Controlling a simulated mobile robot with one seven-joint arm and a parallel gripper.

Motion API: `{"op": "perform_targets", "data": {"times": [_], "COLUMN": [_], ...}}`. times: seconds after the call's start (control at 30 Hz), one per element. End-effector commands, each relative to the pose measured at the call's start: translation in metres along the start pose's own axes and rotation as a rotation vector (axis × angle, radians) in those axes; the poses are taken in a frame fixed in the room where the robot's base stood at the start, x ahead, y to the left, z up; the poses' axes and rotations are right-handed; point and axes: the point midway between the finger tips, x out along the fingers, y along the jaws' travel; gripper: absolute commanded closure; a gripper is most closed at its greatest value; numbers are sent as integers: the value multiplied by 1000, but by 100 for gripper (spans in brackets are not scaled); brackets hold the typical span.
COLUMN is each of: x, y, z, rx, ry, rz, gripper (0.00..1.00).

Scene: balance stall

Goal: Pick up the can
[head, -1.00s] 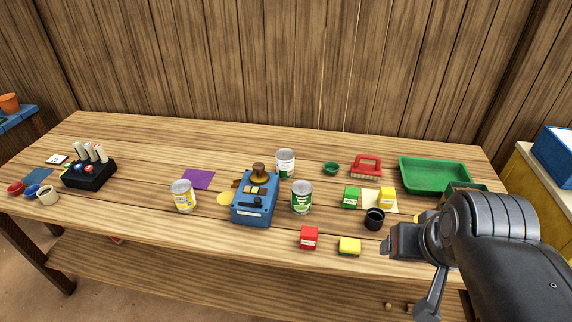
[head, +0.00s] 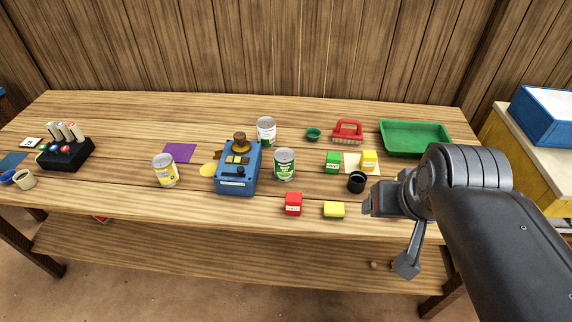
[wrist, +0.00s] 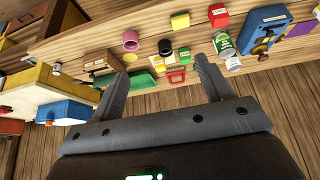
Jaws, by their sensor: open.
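Three cans stand upright on the wooden table. One has a yellow label (head: 165,171), one a green label (head: 284,165), and one a white label (head: 266,131) stands farther back. The green-labelled can (wrist: 222,42) and the white-labelled can (wrist: 233,63) also show in the wrist view, upside down beyond my right-hand finger. My gripper (wrist: 163,72) is open with nothing between its fingers. In the head view my gripper (head: 372,204) is at the table's front right, to the right of all three cans and apart from them.
A blue scale-like device (head: 238,170) stands between the yellow-labelled and green-labelled cans. Red (head: 293,204) and yellow (head: 334,210) blocks lie near the front edge. A black cup (head: 357,182) is close to my gripper.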

Motion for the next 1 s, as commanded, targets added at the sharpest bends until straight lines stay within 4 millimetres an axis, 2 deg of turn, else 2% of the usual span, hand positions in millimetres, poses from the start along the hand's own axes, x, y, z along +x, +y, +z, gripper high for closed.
{"op": "perform_targets", "data": {"times": [0.13, 0.3, 0.53, 0.63, 0.77, 1.0], "x": [0, 0, 0, 7, 29, 95], "y": [0, 0, 0, -3, -12, -41], "z": [0, 0, 0, -6, -25, -67], "rx": [0, 0, 3, 31, 138, 447], "ry": [0, 0, 0, 5, 25, 89], "rz": [0, 0, 0, 6, 17, -9], "gripper": [27, 13, 13, 13, 13, 13]}}
